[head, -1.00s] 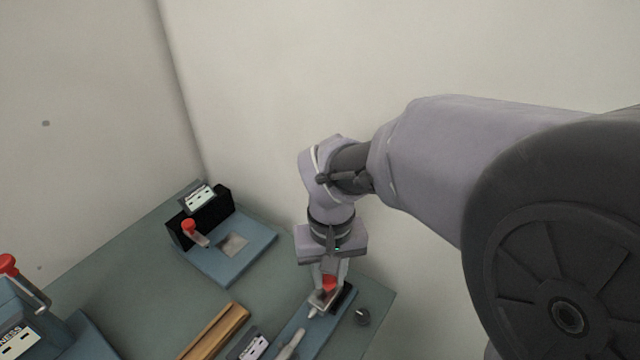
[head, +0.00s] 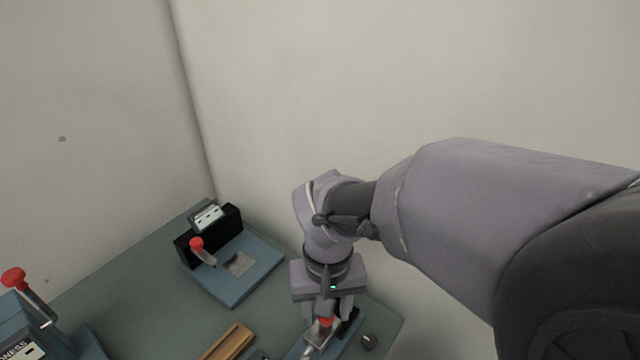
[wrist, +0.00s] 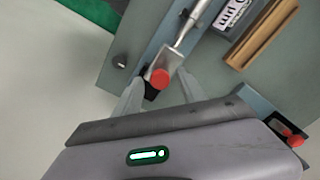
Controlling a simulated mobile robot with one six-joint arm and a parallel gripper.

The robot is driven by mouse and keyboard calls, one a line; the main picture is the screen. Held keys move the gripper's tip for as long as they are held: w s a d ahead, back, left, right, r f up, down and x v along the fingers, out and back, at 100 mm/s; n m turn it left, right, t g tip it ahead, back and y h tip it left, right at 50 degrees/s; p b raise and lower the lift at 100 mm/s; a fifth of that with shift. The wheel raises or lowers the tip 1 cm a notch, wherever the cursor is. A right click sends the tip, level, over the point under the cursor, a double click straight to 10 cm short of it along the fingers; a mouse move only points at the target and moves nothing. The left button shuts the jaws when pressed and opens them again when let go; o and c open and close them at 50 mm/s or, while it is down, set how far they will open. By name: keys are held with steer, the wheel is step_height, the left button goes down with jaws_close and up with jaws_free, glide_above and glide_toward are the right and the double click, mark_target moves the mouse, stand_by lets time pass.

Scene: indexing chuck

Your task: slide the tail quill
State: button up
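The tail quill unit, a silvery block (wrist: 166,58) with a red knob (wrist: 160,78), sits on a narrow blue base (wrist: 122,77). A slim metal rod (wrist: 187,27) extends from the block. The knob also shows in the head view (head: 326,321). My gripper (head: 328,312) is above this unit, pointing down, its fingers apart on either side of the knob. In the wrist view my gripper (wrist: 161,80) has visible gaps between the fingers and the knob. Contact with the block cannot be told.
A dark dial (head: 368,341) stands beside the blue base. A wooden rail (head: 230,341) lies to the left. Another blue fixture with a red-tipped lever (head: 197,244) stands near the wall, and a further red-knobbed lever (head: 14,279) is far left. Green table between them is clear.

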step_height(320, 180, up, 17)
steer(key=p, duration=0.8)
steer(key=shift+r, duration=0.2)
steer(key=s+d+f+m+t+y+b, duration=0.2)
steer(key=s+d+m+t+b, duration=0.2)
steer(key=s+d, duration=0.4)
steer(key=shift+f+m+t, duration=0.35)
steer(key=shift+m+t, duration=0.55)
steer(key=shift+a, duration=0.1)
